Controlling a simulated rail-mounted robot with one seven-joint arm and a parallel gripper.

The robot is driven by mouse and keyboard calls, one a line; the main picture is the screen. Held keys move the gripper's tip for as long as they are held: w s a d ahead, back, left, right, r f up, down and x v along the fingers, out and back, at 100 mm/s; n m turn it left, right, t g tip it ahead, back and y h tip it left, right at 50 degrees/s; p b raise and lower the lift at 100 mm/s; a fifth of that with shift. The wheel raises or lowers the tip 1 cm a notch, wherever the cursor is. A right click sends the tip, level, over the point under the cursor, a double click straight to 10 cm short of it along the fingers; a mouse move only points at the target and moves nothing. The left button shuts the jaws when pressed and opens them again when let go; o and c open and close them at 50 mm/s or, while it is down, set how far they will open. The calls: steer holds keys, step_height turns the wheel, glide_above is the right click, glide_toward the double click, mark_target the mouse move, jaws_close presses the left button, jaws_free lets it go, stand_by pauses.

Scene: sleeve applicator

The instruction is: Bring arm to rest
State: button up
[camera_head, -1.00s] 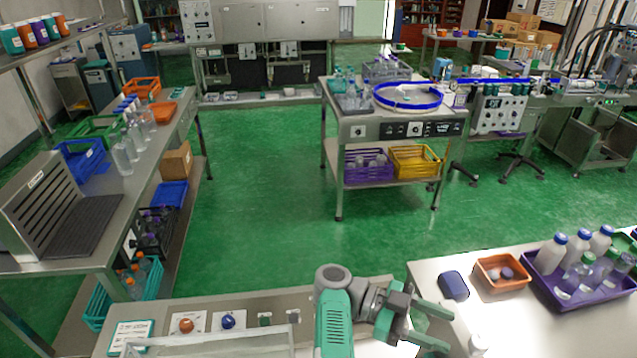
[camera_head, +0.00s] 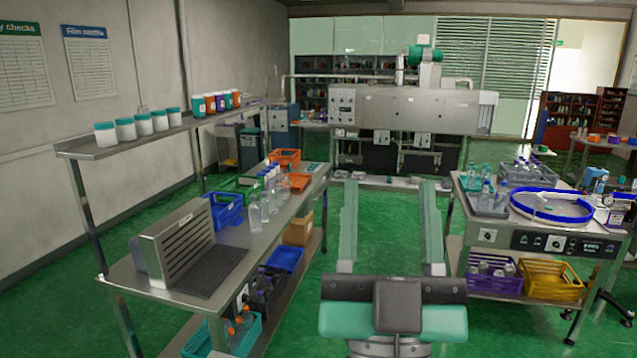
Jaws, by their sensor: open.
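My gripper (camera_head: 392,228) is in the lower middle of the head view, with its dark body at the bottom and two long green fingers pointing up and away. The fingers are wide apart and nothing is between them. It appears in front of the green floor between the left bench and the right-hand cart, touching nothing that I can see. Most of the arm behind it is out of view below.
A steel bench (camera_head: 290,222) on the left carries a slatted unit (camera_head: 180,240), clear bottles (camera_head: 258,212) and bins. A steel cart (camera_head: 482,235) stands at right with a blue ring (camera_head: 551,204) on top. A large steel machine (camera_head: 410,108) stands behind. Green floor (camera_head: 375,205) lies between.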

steer(key=s+a+f+n+g+y, duration=0.1)
steer(key=s+a+n+g+y, duration=0.1)
steer(key=s+a+y, duration=0.5)
step_height(320, 180, up, 24)
steer(key=s+a+h+p, duration=0.1)
steer(key=s+a+p, duration=0.1)
steer(key=p, duration=2.2)
steer(key=shift+s+a+g+h, duration=0.15)
steer(key=shift+a+g+h, duration=0.15)
steer(key=shift+a+h, duration=0.1)
steer(key=shift+f, duration=0.1)
